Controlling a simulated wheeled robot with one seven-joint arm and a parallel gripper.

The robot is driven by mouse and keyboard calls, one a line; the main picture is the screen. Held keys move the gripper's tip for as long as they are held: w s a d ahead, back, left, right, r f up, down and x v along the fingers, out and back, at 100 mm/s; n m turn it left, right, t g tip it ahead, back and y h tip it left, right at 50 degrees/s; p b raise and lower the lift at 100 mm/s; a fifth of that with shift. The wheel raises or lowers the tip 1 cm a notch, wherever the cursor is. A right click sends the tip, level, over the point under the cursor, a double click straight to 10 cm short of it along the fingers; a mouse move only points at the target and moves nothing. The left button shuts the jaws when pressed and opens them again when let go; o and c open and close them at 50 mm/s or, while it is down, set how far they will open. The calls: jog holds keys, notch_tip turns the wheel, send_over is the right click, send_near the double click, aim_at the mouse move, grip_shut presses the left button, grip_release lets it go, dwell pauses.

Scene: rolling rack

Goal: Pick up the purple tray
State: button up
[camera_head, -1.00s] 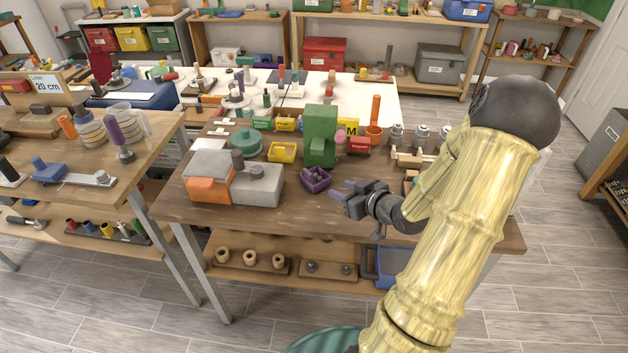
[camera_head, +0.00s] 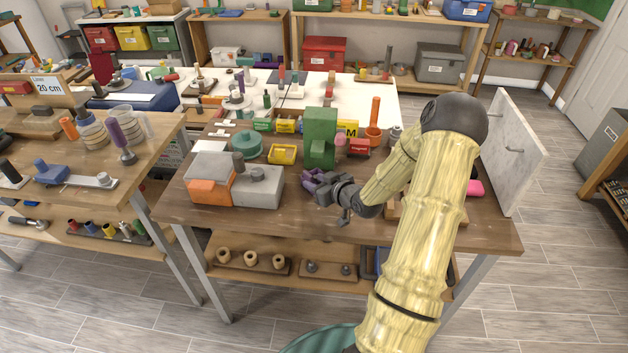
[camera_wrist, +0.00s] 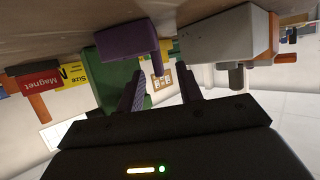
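The purple tray is a small open bin on the wooden table, just in front of the green block-shaped fixture (camera_head: 320,138). In the head view my gripper's fingers partly cover it, and the two purples merge. In the wrist view the tray (camera_wrist: 128,40) hangs at the upper middle, as that picture is upside down. My gripper (camera_wrist: 163,88) is open, with its two purple fingers apart and the gap between them empty. The tray appears close to the left finger; I cannot tell whether they touch. My gripper (camera_head: 314,180) also shows in the head view at the tray.
A grey and orange box (camera_head: 236,185) stands left of the tray. A yellow bin (camera_head: 283,153) and a red magnet box (camera_head: 358,147) stand behind. A pale upright panel (camera_head: 513,150) rises at the table's right end. The table front (camera_head: 270,220) is clear.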

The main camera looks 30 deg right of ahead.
aim_at(312, 179)
dwell(0.3)
jog(key=shift+p+x, duration=0.9)
jog(key=shift+x, duration=1.75)
jog(key=shift+d, duration=0.15)
grip_shut()
